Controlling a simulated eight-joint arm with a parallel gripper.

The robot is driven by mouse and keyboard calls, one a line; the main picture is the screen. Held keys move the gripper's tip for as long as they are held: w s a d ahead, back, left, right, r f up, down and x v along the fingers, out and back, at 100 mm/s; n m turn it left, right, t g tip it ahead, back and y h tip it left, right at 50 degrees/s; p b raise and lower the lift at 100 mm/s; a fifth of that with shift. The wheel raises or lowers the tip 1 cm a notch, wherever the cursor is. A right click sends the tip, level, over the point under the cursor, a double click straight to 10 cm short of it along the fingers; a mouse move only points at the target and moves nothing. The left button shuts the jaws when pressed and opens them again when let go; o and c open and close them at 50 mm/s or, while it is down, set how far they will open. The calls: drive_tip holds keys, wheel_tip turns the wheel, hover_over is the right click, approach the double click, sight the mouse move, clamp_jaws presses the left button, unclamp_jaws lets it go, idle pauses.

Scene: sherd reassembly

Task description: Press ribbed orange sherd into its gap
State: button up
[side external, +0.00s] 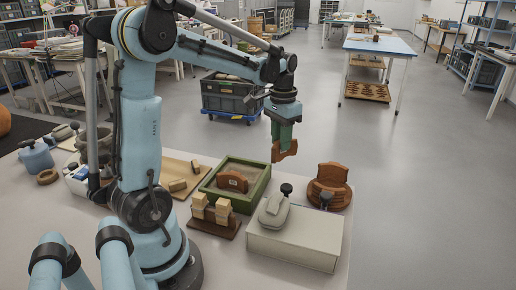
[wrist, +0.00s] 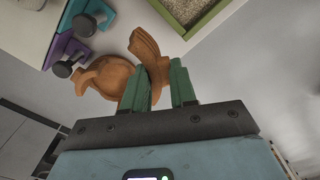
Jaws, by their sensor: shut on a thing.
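My gripper (side external: 284,137) is shut on an orange-brown sherd (side external: 286,153) and holds it in the air above the back of the table. In the wrist view the sherd (wrist: 152,52) stands between the green fingers (wrist: 160,84), its wavy upper part beyond them. A round orange-brown vessel (side external: 330,187) with a raised wall piece stands at the table's right. The held sherd is above and to the left of it in the side view, apart from it. In the wrist view the sherd partly covers the vessel (wrist: 106,76). The gap and the ribbing cannot be made out clearly.
A green-rimmed sand tray (side external: 258,190) holds another brown sherd (side external: 232,181). A wooden rack (side external: 214,224) with pale blocks stands before it. A white box (side external: 292,241) carries a grey black-knobbed tool (side external: 274,211). Another black knob (side external: 326,199) is by the vessel.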

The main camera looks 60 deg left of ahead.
drive_tip(key=w+d+n, duration=0.5)
drive_tip(key=d+n, duration=0.1)
drive_tip(key=n, duration=0.1)
wheel_tip(320, 180, down, 6)
drive_tip(key=shift+f, duration=0.2)
idle(1.0)
drive_tip(key=shift+w+d+f, duration=0.15)
drive_tip(key=shift+w+d, duration=0.05)
drive_tip(key=shift+d, duration=0.1)
idle(0.6)
drive_tip(key=shift+f, duration=0.3)
idle(1.5)
drive_tip(key=o, duration=1)
drive_tip(key=shift+c, duration=0.2)
drive_tip(key=shift+r, duration=0.1)
